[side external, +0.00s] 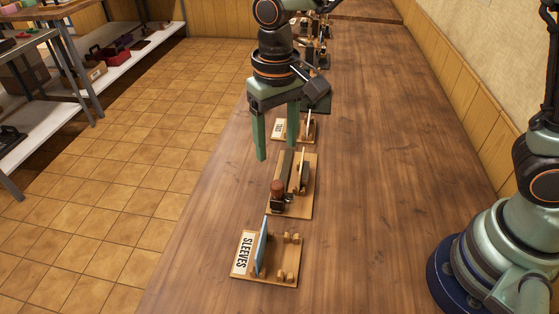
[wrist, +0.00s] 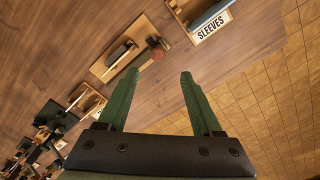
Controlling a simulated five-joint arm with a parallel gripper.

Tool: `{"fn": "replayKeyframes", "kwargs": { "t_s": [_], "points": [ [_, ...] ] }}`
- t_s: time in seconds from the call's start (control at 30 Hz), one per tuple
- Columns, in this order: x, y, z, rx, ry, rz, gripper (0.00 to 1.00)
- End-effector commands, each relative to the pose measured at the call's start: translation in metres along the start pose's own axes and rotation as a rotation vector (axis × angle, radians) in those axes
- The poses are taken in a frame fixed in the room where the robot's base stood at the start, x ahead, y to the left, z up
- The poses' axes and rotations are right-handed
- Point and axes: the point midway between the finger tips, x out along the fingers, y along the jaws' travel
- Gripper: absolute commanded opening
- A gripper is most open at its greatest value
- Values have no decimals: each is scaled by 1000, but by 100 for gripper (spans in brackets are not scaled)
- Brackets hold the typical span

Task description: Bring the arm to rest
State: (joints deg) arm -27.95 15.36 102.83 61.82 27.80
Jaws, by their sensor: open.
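My gripper (side external: 276,140) hangs above the left edge of the wooden table, its two green fingers pointing down, open with nothing between them. In the wrist view its fingers (wrist: 157,97) stand apart, with table edge and floor behind the gap. Below and right of it in the side view is the cam press (side external: 294,190), a wooden board with a dark bar, a lever-like upright and a brown round knob. The press also shows in the wrist view (wrist: 125,50), above the left finger. My gripper appears clear of it. Part of the press is hidden at this angle.
A wooden rack labelled SLEEVES (side external: 276,274) stands nearer the camera, holding a thin blue piece. Another labelled board (side external: 300,130) sits behind the fingers. Several dark items crowd the table's far end.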

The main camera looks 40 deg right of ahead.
Motion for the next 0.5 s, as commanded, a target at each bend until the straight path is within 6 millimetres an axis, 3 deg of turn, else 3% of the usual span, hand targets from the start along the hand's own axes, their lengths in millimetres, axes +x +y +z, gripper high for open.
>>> {"fn": "replayKeyframes", "kwargs": {
  "t_s": [0.17, 0.5],
  "points": [
    [-15, 20, 0, 5, 40, -19, 67],
    [-66, 110, 25, 10, 244, -60, 67]
  ]
}}
